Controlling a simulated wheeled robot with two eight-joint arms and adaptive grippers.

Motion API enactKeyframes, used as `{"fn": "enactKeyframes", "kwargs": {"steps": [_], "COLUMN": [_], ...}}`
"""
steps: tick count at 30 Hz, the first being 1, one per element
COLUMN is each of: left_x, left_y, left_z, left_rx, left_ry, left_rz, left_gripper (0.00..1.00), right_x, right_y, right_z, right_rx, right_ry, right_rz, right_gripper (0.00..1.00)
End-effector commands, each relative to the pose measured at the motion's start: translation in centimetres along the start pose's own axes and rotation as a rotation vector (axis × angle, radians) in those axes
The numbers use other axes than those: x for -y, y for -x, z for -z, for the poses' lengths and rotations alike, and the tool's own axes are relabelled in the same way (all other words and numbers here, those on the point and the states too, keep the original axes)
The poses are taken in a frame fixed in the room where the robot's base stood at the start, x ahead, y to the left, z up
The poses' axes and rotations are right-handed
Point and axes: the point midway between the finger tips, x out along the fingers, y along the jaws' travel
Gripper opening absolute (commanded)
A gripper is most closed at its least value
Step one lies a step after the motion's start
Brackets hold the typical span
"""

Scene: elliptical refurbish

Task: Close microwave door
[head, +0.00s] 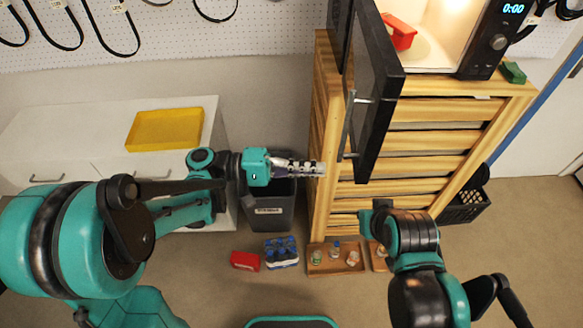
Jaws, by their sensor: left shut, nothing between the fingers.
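The microwave (440,40) stands on top of a wooden slatted cabinet, its lit interior facing me. Its black door (378,95) is swung wide open toward me on the left side, with a metal handle (347,125) on its left face. A red object (398,32) sits inside the microwave. My left gripper (322,169) is shut and empty, pointing right, just left of and below the door's lower end; whether it touches anything there I cannot tell. My right arm is at the lower right, and its fingertips are not clearly visible.
The wooden cabinet (440,137) fills the space below the microwave. A grey bin (270,212) is behind my left gripper. A yellow tray (165,130) lies on the white cabinet (75,115). A green block (513,72) sits right of the microwave.

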Motion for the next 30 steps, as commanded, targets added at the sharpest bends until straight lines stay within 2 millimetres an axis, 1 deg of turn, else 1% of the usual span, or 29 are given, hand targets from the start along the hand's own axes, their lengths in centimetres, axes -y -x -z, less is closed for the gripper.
{"fn": "enactKeyframes", "kwargs": {"steps": [1,3,6,10,15,26,30], "left_x": [0.1,0.1,0.1,0.0,0.0,0.0,0.0], "left_y": [-1.2,-2.5,-4.0,-5.2,-5.8,-5.9,-6.5], "left_z": [-0.1,-0.1,-0.1,0.0,0.0,0.0,-0.2], "left_rx": [0.006,0.005,0.002,0.0,-0.001,-0.005,-0.026], "left_ry": [0.0,0.0,0.0,0.0,0.0,0.0,0.0], "left_rz": [0.0,0.0,0.001,0.001,0.001,0.001,0.001], "left_gripper": [0.0,0.0,0.0,0.0,0.0,0.0,0.0], "right_x": [0.0,0.0,0.0,0.0,0.0,0.0,0.0], "right_y": [-0.2,-0.3,-0.5,-0.6,-0.6,-0.6,-0.6], "right_z": [-0.1,-0.2,-0.3,-0.4,-0.4,-0.4,-0.4], "right_rx": [0.0,0.0,0.0,0.0,0.0,0.0,0.0], "right_ry": [0.0,0.0,0.0,0.0,0.0,0.0,0.0], "right_rz": [0.0,0.0,0.0,0.0,0.0,0.0,0.0], "right_gripper": [0.0,0.0,0.0,0.0,0.0,0.0,0.0]}}
